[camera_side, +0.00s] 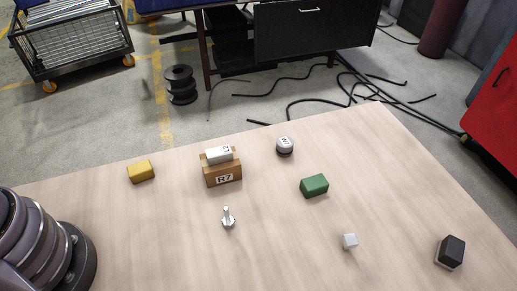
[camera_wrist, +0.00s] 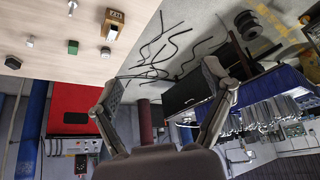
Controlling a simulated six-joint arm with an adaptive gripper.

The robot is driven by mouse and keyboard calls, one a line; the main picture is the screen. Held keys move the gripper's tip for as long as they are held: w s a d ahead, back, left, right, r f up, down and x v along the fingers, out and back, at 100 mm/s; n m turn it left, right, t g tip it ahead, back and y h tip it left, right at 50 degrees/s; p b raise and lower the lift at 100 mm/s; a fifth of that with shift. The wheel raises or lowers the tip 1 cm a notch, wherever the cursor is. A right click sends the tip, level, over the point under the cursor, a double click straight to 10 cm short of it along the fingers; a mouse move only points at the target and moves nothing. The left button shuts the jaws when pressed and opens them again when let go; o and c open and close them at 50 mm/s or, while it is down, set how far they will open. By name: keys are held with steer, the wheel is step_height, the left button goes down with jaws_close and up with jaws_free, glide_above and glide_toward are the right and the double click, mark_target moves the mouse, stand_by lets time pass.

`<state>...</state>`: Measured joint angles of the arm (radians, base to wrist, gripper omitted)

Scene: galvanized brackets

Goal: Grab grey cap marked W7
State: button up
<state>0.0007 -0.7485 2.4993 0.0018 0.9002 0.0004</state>
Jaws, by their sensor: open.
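The grey cap (camera_side: 285,144) is a small rounded piece with a darker base and a label on top that seems to read W7. It stands upright near the table's far edge, right of the brown block. It also shows small in the wrist view (camera_wrist: 106,52), at the upper left, where its label is not readable. My gripper (camera_wrist: 164,82) is open and empty in the wrist view, its two fingers spread wide. It is well away from the cap, with the room beyond the table between its fingers. The side view does not show my gripper.
A brown block marked R7 (camera_side: 222,174) carries a white labelled piece (camera_side: 219,155) left of the cap. A green block (camera_side: 314,186) lies in front of the cap. A yellow block (camera_side: 141,171), bolt (camera_side: 228,219), light cube (camera_side: 349,241) and black block (camera_side: 450,252) stand apart on the wooden table (camera_side: 285,265).

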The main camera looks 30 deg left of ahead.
steer(key=w+m+g+y, duration=0.2)
steer(key=w+m, duration=0.3)
steer(key=w, duration=0.3)
steer(key=m+t+y, duration=0.2)
steer(key=m+t, duration=0.7)
steer(key=m, duration=2)
glide_above(285, 145)
steer(key=s+d, duration=0.3)
steer(key=s, duration=0.8)
step_height(285, 145, down, 34)
steer(key=shift+d, duration=0.15)
steer(key=x, duration=0.8)
steer(key=shift+f, duration=0.1)
steer(key=x, duration=0.5)
steer(key=shift+w+f, duration=0.15)
steer(key=shift+w, duration=0.2)
steer(key=c, duration=1.3)
steer(key=shift+c, duration=0.2)
